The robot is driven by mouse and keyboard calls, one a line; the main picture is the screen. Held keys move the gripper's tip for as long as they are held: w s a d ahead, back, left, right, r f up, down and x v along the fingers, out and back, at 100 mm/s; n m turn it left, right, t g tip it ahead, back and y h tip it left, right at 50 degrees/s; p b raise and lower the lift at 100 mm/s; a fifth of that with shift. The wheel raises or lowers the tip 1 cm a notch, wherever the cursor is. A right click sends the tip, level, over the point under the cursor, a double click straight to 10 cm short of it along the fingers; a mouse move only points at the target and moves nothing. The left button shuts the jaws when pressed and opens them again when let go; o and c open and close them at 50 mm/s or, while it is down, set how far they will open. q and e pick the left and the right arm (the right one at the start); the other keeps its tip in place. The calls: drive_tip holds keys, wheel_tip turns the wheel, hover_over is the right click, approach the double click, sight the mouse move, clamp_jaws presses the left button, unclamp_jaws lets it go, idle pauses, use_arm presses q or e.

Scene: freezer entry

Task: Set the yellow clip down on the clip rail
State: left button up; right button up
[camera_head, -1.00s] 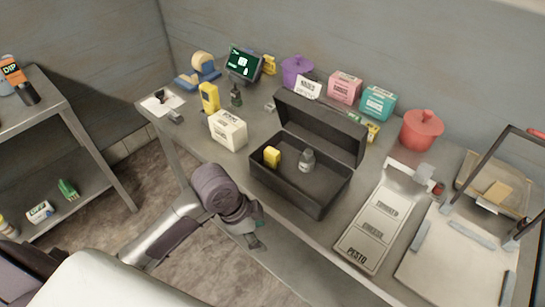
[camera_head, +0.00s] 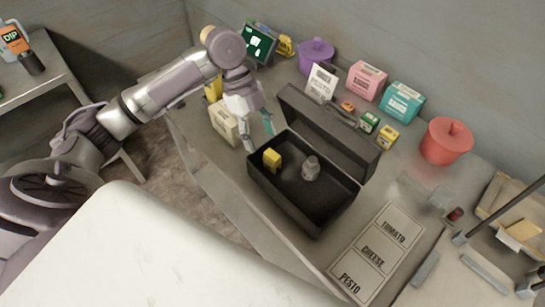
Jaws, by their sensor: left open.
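My left gripper (camera_head: 258,136) is open, with its fingers pointing down near the left rim of the open black box (camera_head: 310,218). I see nothing between its fingers. A small yellow piece (camera_head: 272,159) stands inside the box, just below and right of the gripper. Another small yellow piece with a pale label (camera_head: 388,137) sits behind the box lid, beside a green one (camera_head: 369,122) and an orange one (camera_head: 347,106). I cannot tell which yellow piece is the clip. I cannot make out the clip rail with certainty. My right gripper is not in view.
A grey bottle (camera_head: 311,168) stands in the box. The raised lid (camera_head: 328,130) separates it from the pink box (camera_head: 366,81), teal box (camera_head: 401,102) and red pot (camera_head: 446,141). A cream box (camera_head: 222,122) is left of the gripper. A labelled board (camera_head: 378,255) lies right.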

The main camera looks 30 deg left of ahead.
sight(272, 159)
use_arm(q)
drive_tip(key=x, duration=0.2)
drive_tip(key=shift+w+d+f, duration=0.15)
drive_tip(key=shift+w+f, duration=0.1)
drive_tip(key=shift+f, duration=0.1)
drive_tip(key=shift+w+d+f+p, duration=0.15)
drive_tip(key=shift+d+f+p, duration=0.15)
drive_tip(key=shift+f, duration=0.25)
drive_tip(key=shift+p+x, duration=0.75)
drive_tip(key=shift+x, duration=0.3)
drive_tip(key=x, duration=0.2)
drive_tip(key=shift+d+f, duration=0.2)
drive_tip(key=shift+f, duration=0.05)
drive_tip(key=c, duration=0.7)
drive_tip(key=shift+c, duration=1.6)
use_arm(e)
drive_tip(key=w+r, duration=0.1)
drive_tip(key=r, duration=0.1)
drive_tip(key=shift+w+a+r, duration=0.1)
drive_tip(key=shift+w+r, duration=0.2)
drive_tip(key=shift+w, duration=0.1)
